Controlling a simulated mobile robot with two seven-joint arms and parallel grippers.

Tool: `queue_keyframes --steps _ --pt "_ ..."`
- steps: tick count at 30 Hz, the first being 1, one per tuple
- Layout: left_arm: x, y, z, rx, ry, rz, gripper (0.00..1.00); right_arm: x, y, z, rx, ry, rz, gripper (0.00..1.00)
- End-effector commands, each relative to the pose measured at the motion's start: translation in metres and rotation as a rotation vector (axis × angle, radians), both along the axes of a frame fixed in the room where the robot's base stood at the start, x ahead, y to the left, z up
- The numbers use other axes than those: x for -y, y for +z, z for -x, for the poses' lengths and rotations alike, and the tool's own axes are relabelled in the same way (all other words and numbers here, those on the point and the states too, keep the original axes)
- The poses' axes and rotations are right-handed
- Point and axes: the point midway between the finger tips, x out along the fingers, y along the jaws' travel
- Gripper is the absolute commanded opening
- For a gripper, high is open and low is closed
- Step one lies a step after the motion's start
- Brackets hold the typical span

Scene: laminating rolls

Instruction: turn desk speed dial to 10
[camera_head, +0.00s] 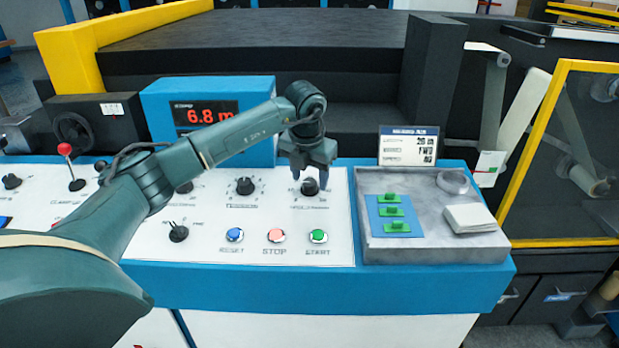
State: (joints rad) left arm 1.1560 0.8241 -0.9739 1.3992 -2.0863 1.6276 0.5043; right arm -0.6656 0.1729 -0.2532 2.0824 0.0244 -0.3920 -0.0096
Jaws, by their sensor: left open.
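The white desk panel (270,208) carries several black dials with printed scales. My left gripper (310,180) points down over the rightmost black dial (310,188). Its jaws are open, with the fingers close about the dial's upper part; I cannot tell whether they touch it. The gripper hides part of this dial's scale, and its label is too small to read surely. Another black dial (244,186) sits to its left. A third dial (185,187) is partly hidden by my left arm. The display (207,112) reads 6.8 m. My right gripper is out of view.
Blue, red and green buttons (275,236) line the panel's front, below the dial. A grey tray (375,248) with green pieces and a white pad stands to the right. A printed card (408,145) stands behind it. A red-knobbed lever (68,160) is at the left.

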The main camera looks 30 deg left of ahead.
Motion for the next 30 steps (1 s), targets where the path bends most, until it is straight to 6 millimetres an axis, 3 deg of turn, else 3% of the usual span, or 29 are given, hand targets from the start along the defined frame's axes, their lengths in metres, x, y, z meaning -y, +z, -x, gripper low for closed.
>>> queue_keyframes --steps 9,15,21,30 --pt "0.006 0.067 0.015 0.008 -0.001 -0.001 0.52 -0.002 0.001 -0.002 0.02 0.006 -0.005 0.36" --pt "0.01 0.101 0.023 0.005 0.0 0.0 0.52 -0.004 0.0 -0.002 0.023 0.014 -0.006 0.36" --pt "0.011 0.117 0.027 0.003 0.0 0.0 0.52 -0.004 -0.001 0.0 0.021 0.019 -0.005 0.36" --pt "0.012 0.118 0.027 0.003 0.0 0.0 0.52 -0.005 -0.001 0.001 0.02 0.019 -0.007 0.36"
